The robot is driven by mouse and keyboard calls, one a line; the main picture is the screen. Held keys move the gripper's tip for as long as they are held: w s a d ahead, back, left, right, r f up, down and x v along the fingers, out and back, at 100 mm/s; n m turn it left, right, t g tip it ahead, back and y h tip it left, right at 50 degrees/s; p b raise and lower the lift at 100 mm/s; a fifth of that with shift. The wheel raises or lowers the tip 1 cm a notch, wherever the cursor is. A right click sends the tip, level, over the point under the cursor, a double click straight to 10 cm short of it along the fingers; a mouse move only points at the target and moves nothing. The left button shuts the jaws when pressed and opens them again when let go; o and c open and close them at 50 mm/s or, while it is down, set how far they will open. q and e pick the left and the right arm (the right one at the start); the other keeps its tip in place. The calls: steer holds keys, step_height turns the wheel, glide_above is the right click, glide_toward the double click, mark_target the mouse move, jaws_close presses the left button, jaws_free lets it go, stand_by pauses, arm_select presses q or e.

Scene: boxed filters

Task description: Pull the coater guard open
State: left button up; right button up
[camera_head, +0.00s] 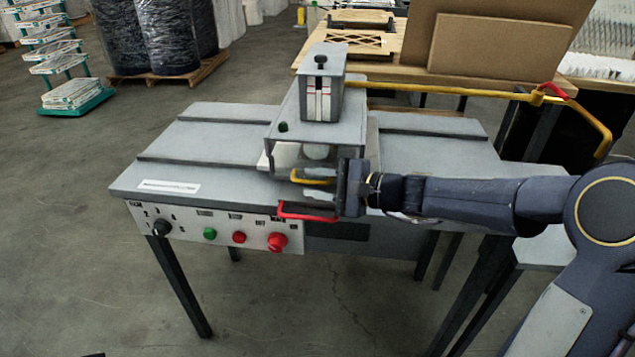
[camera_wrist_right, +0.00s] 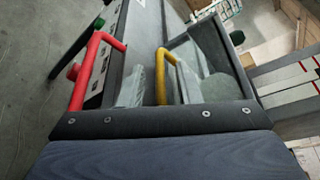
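The coater (camera_head: 315,105) is a grey housing on a grey machine table, its front an open-sided grey frame. A yellow U-shaped handle (camera_head: 310,181) sits low at its front, apparently on the guard. My right gripper (camera_head: 318,174) reaches in from the right at this handle. In the right wrist view the yellow handle (camera_wrist_right: 161,75) stands between two pale grey fingers, which are apart with a gap beside the bar. The gripper looks open around it; its palm hides the handle's near end. My left gripper is not in view.
A red handle (camera_head: 305,215) lies just below the yellow one, close to my gripper. The front panel (camera_head: 190,228) carries a knob and green and red buttons. A yellow tube (camera_head: 440,88) runs behind my right arm. A wooden bench with boards stands behind.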

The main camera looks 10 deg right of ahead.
jaws_close()
stand_by(0.3)
